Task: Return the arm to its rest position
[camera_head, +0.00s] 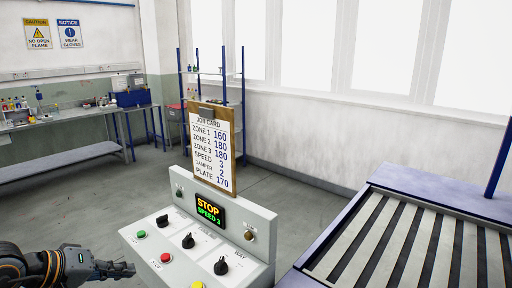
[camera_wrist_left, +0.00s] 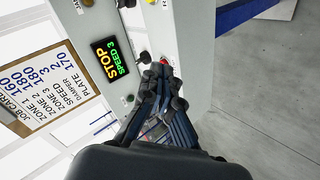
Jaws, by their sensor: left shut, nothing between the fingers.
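My left gripper (camera_head: 128,269) is at the lower left of the head view, shut and empty, just left of the control box (camera_head: 262,222). In the left wrist view, the shut fingers (camera_wrist_left: 163,72) appear in front of the control box. I cannot tell from these frames whether they touch it. The box's display (camera_head: 209,210) reads STOP in yellow and SPEED 3 in green. It also shows in the left wrist view (camera_wrist_left: 110,60). My right gripper is not in view.
A job card on a clipboard (camera_head: 211,150) stands behind the box. The box carries black knobs (camera_head: 221,266), a green button (camera_head: 141,234) and a red button (camera_head: 166,257). A slatted conveyor (camera_head: 428,205) is at right. A workbench (camera_head: 60,116) and blue-post shelf (camera_head: 213,72) stand behind open floor.

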